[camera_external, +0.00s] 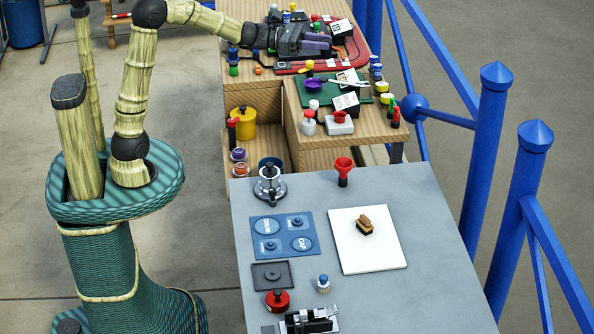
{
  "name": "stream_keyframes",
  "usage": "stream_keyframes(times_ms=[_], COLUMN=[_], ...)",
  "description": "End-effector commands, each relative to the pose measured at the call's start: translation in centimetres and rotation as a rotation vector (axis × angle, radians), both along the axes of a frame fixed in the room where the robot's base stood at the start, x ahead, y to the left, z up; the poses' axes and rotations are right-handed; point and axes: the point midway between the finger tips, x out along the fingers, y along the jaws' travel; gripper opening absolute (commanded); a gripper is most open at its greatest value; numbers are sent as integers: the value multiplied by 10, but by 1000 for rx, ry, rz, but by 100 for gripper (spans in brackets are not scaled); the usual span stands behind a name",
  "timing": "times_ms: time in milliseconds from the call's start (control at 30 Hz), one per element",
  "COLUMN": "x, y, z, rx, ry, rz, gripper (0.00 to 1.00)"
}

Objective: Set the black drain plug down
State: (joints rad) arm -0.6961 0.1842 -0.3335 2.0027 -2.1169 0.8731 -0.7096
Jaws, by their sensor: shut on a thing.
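My gripper (322,46) is at the end of the outstretched arm, over the far wooden bench, pointing right. It is shut on a small dark thing at its fingertips, taken to be the black drain plug. The plug is mostly hidden by the fingers and too small to make out clearly. I cannot tell whether it touches the surface below.
The wooden bench (372,128) is crowded with small jars, bottles and a green mat (318,92). Blue posts (485,160) stand right.

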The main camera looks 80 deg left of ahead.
Motion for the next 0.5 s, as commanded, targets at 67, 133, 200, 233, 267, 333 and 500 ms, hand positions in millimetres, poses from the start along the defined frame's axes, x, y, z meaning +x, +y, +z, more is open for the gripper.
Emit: stream_keyframes(times_ms=[67,133,200,233,267,333,500], x=[12,19,24,26,27,29,27], y=[-31,-57,-84,-96,-107,-134,-199], z=[-22,-37,-51,-57,-64,-78,-116], rx=[-4,-5,-6,-6,-6,-7,-8], ry=[3,3,3,5,3,4,5], rz=[-100,-184,-267,-303,-339,-422,-625], gripper=[7,7,7,7,7,7,7])
